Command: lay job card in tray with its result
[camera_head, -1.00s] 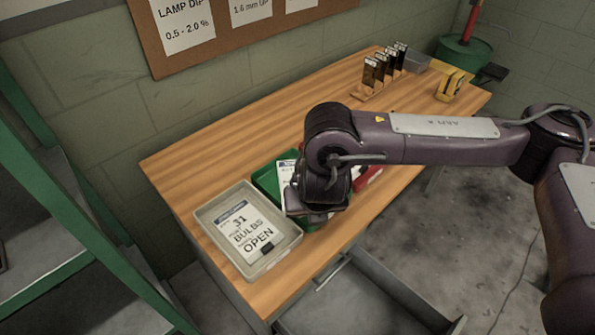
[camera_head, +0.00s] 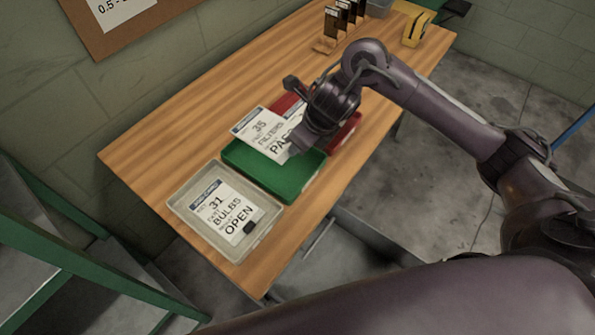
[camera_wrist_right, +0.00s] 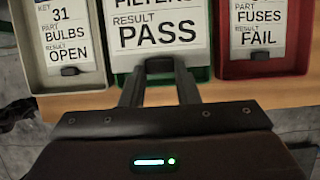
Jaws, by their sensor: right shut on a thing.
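The job card (camera_head: 265,133) reads 35 FILTERS, PASS. My right gripper (camera_head: 291,148) is shut on the dark tab at its lower edge; the tab shows between the fingers (camera_wrist_right: 160,70) in the right wrist view. The card is over the back part of the green tray (camera_head: 272,178) and overlaps its rear rim; its height above the tray is hard to tell. The green tray's visible floor is bare. A grey tray (camera_head: 180,207) holds a card (camera_head: 227,212) reading 31 BULBS, OPEN. A red tray (camera_head: 345,133) holds a card (camera_wrist_right: 257,28) reading FUSES, FAIL. My left gripper is out of view.
The three trays sit side by side along the front of the wooden bench (camera_head: 170,142). A rack of dark upright cards (camera_head: 332,25) and a yellow object (camera_head: 415,28) stand farther back. Bare wood lies behind the trays. A green-framed shelf (camera_head: 60,245) is at left.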

